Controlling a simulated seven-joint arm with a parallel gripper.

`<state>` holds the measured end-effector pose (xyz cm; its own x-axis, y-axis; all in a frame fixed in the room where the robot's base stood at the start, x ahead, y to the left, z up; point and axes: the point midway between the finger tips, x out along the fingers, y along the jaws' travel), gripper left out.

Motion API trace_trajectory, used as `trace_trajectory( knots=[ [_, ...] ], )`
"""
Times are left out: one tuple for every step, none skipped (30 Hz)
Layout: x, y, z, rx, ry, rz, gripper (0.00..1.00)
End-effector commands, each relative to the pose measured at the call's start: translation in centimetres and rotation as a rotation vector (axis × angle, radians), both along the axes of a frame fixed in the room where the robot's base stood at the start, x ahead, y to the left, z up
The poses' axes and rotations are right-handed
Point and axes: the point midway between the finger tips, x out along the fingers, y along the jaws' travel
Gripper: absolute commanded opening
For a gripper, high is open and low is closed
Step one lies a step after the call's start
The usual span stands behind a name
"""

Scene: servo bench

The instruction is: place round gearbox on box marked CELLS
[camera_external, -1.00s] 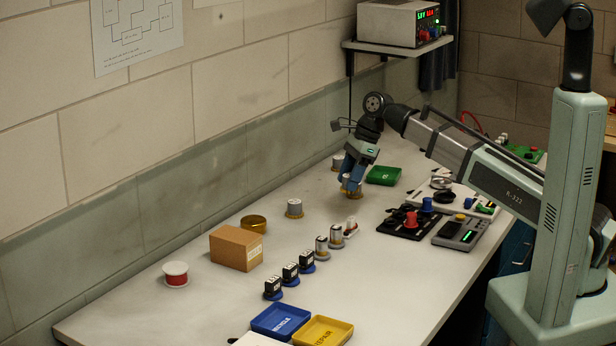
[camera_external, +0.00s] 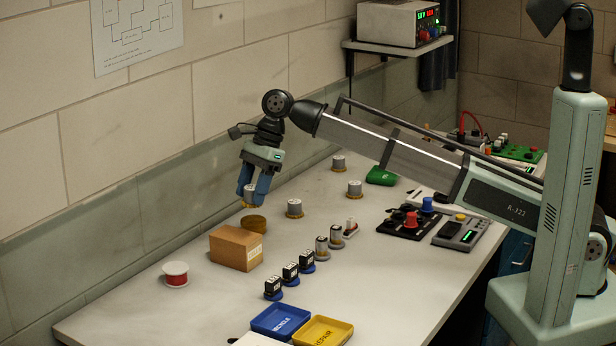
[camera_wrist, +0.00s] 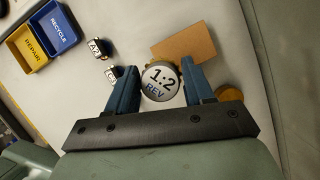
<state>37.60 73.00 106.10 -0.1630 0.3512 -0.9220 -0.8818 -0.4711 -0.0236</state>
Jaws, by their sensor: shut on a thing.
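My gripper (camera_external: 252,192) is shut on a round gearbox (camera_external: 250,192), silver-grey with a brass-coloured base, and holds it in the air. In the wrist view its white top (camera_wrist: 160,78) reads "1:2 REV" between my blue fingers. The brown box (camera_external: 230,250) stands on the bench, below and slightly left of my gripper in the external view. Its small side label is too small to read surely. In the wrist view the brown box top (camera_wrist: 190,45) lies just beyond the gearbox, partly hidden by it. The gearbox and the box appear apart.
A round brass tin (camera_external: 253,224) stands behind the box. Other round gearboxes (camera_external: 294,208) stand farther right. A red-and-white spool (camera_external: 176,275) is at left. Small black servos (camera_external: 290,272) and blue (camera_external: 281,320) and yellow (camera_external: 323,332) trays lie in front.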

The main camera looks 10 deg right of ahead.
Motion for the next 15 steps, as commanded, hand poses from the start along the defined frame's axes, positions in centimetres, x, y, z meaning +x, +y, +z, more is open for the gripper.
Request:
trace_trajectory(
  knots=[
    [0.9, 1.6, 0.7, 0.0, -0.001, -0.006, 0.19],
    [1.3, 2.1, 0.9, -0.002, 0.0, -0.012, 0.19],
    [1.7, 2.7, 1.1, -0.002, 0.001, -0.019, 0.19],
    [1.9, 3.1, 1.3, -0.003, 0.001, -0.025, 0.19],
    [2.1, 3.4, 1.4, -0.004, 0.002, -0.03, 0.19],
    [2.4, 3.8, 1.5, -0.005, 0.003, -0.038, 0.19],
    [2.5, 4.0, 1.6, -0.006, 0.004, -0.043, 0.19],
    [2.6, 4.2, 1.7, -0.007, 0.005, -0.049, 0.19],
    [2.8, 4.3, 1.7, -0.008, 0.008, -0.06, 0.19],
    [2.8, 4.3, 1.7, -0.01, 0.01, -0.07, 0.19],
    [2.7, 4.1, 1.6, -0.011, 0.012, -0.079, 0.19],
    [2.7, 4.1, 1.4, -0.012, 0.016, -0.088, 0.19],
    [2.7, 4.1, 1.3, -0.013, 0.018, -0.093, 0.19],
    [2.7, 4.1, 1.1, -0.013, 0.019, -0.097, 0.19],
    [2.7, 4.0, 0.7, -0.014, 0.02, -0.099, 0.19]
  ],
)
